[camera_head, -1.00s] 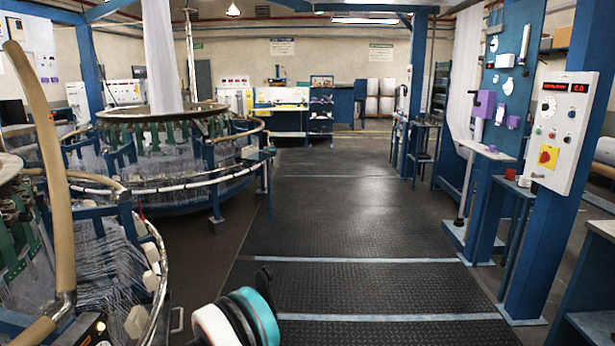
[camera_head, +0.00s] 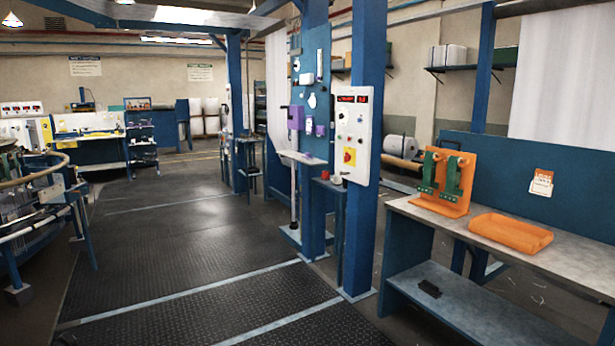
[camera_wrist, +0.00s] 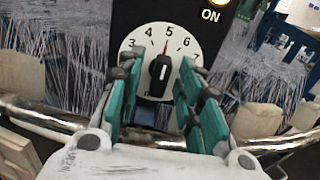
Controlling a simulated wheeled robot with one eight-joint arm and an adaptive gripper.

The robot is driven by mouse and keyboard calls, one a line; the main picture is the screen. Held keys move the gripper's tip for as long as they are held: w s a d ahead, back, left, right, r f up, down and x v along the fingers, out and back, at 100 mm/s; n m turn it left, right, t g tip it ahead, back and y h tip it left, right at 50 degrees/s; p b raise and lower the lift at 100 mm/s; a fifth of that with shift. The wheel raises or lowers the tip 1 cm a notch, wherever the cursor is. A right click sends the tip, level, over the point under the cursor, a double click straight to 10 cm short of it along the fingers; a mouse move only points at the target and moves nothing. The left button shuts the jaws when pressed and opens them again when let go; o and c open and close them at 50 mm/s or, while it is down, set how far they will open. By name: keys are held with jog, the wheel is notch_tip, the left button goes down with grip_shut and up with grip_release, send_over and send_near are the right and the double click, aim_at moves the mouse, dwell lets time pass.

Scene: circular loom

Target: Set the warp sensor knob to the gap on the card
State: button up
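In the wrist view a black knob (camera_wrist: 160,72) sits on a round white dial (camera_wrist: 150,52) with numbers; 3 to 7 are readable. A red mark at its top points close to 5. My gripper (camera_wrist: 160,84) is open, its teal fingers standing left and right of the knob with space between; whether they reach around it I cannot tell. The lower dial is partly hidden. In the head view a small white card with orange markings (camera_head: 541,183) hangs on the blue board at the right; its text is too small to read. My gripper is outside the head view.
Above the dial is an ON label (camera_wrist: 211,15) beside a lit lamp. A curved metal rail (camera_wrist: 60,120) and pale blocks lie near the fingers, with thin threads behind. A workbench (camera_head: 455,235) holds an orange stand (camera_head: 447,180) and orange tray (camera_head: 510,233). The floor walkway (camera_head: 190,250) is clear.

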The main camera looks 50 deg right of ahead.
jog(key=v, duration=0.7)
dwell(2.3)
